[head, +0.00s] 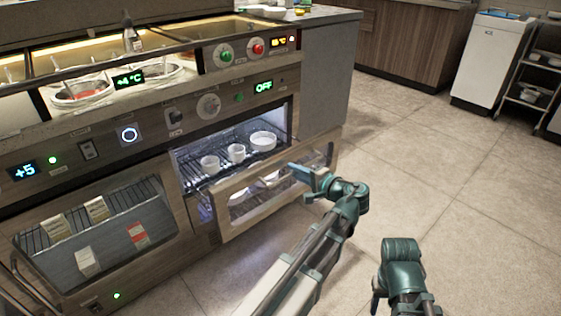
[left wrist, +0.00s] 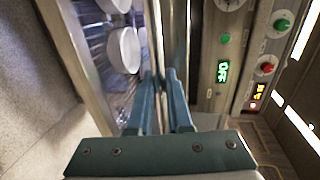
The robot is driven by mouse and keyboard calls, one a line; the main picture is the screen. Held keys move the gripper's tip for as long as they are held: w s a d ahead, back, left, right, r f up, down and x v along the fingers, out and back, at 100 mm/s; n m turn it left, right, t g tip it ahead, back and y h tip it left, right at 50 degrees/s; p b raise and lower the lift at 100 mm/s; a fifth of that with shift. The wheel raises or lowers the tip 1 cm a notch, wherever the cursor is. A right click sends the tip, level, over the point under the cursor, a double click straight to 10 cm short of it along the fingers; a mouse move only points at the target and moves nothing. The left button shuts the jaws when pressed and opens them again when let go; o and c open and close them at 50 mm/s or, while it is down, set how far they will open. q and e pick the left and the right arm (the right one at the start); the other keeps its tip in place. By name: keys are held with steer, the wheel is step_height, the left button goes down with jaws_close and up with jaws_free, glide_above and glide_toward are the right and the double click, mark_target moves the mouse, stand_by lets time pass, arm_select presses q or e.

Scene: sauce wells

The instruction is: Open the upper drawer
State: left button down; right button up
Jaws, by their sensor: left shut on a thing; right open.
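The upper drawer (head: 232,215) in the head view stands out from the cabinet, its front panel apart from the lit opening. White cups (head: 237,152) and a white bowl (head: 263,140) show on the dark rack inside; white vessels (left wrist: 123,48) also show in the left wrist view. My left gripper (head: 298,171) is at the upper right part of the drawer front. In the left wrist view its fingers (left wrist: 162,85) are shut on the metallic handle bar (left wrist: 172,30); the exact contact is partly hidden. My right gripper (head: 378,288) is open and empty above the floor.
A closed glass-fronted compartment (head: 100,235) with several packets is at the left. Sauce wells (head: 85,93) and a control panel are above. Open tiled floor (head: 440,190) lies to the right, with a white bin (head: 490,65) and shelf rack farther back.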

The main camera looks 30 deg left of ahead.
arm_select(q)
steer(key=f+v, duration=0.1)
steer(key=v, duration=0.7)
steer(key=shift+f, duration=0.4)
steer(key=shift+s+d, duration=0.1)
steer(key=c, duration=0.8)
jaws_free()
steer(key=shift+c, duration=0.2)
arm_select(e)
steer(key=shift+d, duration=0.1)
